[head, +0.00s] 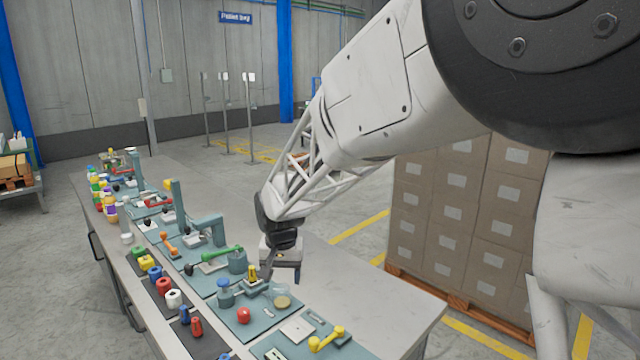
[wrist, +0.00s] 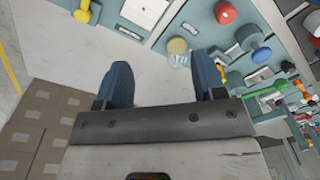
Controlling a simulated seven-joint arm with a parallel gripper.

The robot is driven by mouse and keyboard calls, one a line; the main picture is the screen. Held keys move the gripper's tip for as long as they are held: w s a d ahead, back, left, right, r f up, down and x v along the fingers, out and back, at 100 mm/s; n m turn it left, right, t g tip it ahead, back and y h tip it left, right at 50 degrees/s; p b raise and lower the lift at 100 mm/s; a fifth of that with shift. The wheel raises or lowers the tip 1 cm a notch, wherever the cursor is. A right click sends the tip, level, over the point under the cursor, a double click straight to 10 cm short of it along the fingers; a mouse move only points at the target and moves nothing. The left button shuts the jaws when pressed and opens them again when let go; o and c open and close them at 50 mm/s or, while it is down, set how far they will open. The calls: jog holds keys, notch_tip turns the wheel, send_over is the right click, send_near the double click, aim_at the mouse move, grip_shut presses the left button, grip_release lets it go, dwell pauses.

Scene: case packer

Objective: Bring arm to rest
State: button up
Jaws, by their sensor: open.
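My gripper (wrist: 165,82) shows in the wrist view as two blue fingers spread well apart, with nothing between them. In the head view my white arm reaches over the long bench (head: 400,305), and its dark wrist hangs above the bench's right side. The fingertips are hard to make out in the head view. In the wrist view the pale bench top (wrist: 75,45) lies beyond the fingers, and a clear dish with yellow contents (wrist: 178,50) shows between and past them.
Teal boards (head: 262,325) carry a red ball (head: 243,315), a yellow handle (head: 327,339), a green-handled lever (head: 222,254) and a blue-topped jar (head: 224,292). Stacked cartons (head: 465,215) on a pallet stand right of the bench. The bench's right edge strip is mostly bare.

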jog(key=s+d+r+t, duration=0.1)
jog(key=s+d+r, duration=0.3)
jog(key=s+d, duration=0.4)
jog(key=s+d+r, duration=0.5)
jog(key=s+d, duration=0.2)
jog(key=d, duration=0.2)
jog(key=s+d, duration=0.5)
jog(key=s, duration=0.4)
jog(key=s+d+f+t, duration=0.1)
jog(key=s+d, duration=0.4)
jog(key=s, duration=0.4)
jog(key=shift+s+d, duration=0.35)
